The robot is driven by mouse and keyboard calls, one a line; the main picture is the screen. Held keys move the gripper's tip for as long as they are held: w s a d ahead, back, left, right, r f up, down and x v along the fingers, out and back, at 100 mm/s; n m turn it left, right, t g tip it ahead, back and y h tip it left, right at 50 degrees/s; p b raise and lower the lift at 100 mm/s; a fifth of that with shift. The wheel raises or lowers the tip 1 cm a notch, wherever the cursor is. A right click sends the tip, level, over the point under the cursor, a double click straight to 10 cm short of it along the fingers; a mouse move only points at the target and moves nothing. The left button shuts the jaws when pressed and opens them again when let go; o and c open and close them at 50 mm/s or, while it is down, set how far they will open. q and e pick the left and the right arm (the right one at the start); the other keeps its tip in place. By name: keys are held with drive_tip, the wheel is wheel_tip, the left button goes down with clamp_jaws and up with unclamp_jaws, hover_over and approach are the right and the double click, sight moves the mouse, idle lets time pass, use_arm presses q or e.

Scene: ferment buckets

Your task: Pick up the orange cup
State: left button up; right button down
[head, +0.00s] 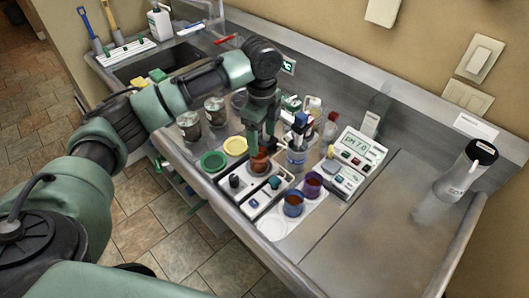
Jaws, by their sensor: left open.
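The orange cup (259,166) stands at the back of the black-and-white tray area on the steel counter. My left gripper (262,148) points down right over it, open, with its fingers at the cup's rim. The fingers hide part of the rim, and I cannot tell whether they touch the cup. My right gripper is not in view.
A blue cup (293,205) and a purple cup (312,184) stand on a white mat to the right. A pH meter (355,160) and a bottle (297,157) are close by. Green (213,161) and yellow (235,145) lids lie left. The counter's right half is mostly clear.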

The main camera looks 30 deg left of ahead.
sight(259, 160)
use_arm(q)
drive_tip(key=shift+s+a+f+p, duration=0.15)
drive_tip(key=shift+s+f+p, duration=0.2)
drive_tip(key=shift+f, duration=0.25)
drive_tip(key=shift+s+a+f+p, duration=0.1)
drive_tip(key=shift+s+f+p, duration=0.2)
drive_tip(key=shift+f, duration=0.3)
drive_tip(key=f, duration=0.2)
drive_tip(key=f+p, duration=0.1)
drive_tip(key=f, duration=0.1)
drive_tip(key=shift+w+a, duration=0.2)
drive_tip(key=shift+w+f, duration=0.1)
drive_tip(key=shift+f, duration=0.1)
drive_tip(key=c, duration=1.2)
drive_tip(key=shift+c, duration=1.4)
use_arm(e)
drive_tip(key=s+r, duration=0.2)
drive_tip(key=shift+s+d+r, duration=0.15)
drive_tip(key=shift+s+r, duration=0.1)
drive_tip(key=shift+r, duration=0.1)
